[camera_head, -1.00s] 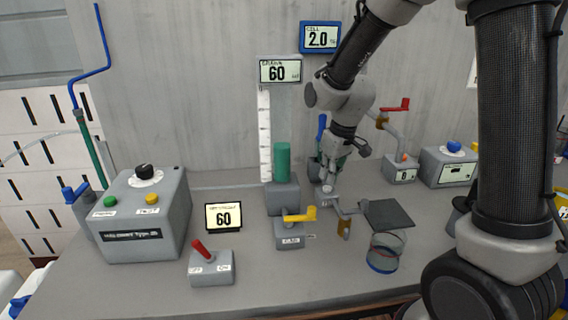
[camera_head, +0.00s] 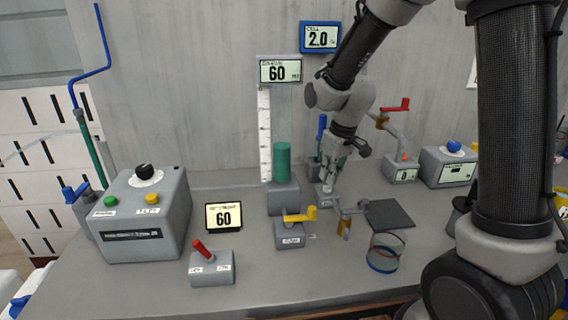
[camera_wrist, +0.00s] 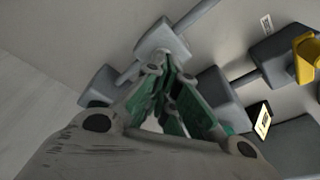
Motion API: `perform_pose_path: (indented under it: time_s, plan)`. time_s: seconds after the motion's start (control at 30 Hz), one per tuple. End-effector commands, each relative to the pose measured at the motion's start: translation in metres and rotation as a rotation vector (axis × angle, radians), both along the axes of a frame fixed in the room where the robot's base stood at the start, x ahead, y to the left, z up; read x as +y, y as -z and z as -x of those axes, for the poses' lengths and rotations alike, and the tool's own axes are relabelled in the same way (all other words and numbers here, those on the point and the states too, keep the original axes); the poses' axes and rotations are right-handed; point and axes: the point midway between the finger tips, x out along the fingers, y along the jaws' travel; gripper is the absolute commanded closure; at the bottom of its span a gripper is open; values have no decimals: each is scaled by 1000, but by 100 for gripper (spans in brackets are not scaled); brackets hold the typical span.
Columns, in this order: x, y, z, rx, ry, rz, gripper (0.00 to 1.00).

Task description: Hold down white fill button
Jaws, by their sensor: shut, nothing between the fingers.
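The white fill button is not clearly visible; my gripper covers the spot. My gripper (camera_head: 328,188) points down at a small grey block (camera_head: 328,198) on the bench behind the yellow-handled valve. Its fingertips are at the top of that block, and I cannot tell whether they press it. In the wrist view the green-padded fingers (camera_wrist: 160,72) are shut with nothing held, their tips by a grey block (camera_wrist: 163,40). A green column (camera_head: 282,163) stands beside a white scale (camera_head: 265,135). The display above it (camera_head: 280,71) reads 60.
A yellow-handled valve (camera_head: 299,216) stands front left of my gripper. A glass vessel (camera_head: 388,252) and dark plate (camera_head: 390,214) are at front right. A red-lever switch box (camera_head: 212,267), small display (camera_head: 223,217) and grey control box (camera_head: 145,222) are left.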

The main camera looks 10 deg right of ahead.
Motion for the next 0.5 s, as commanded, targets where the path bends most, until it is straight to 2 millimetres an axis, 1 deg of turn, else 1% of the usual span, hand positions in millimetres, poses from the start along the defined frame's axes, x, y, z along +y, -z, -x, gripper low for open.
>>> perform_pose_path:
  time_s: [0.5]
  plan:
    - [0, 3, 0, 0, 0, 0, 100]
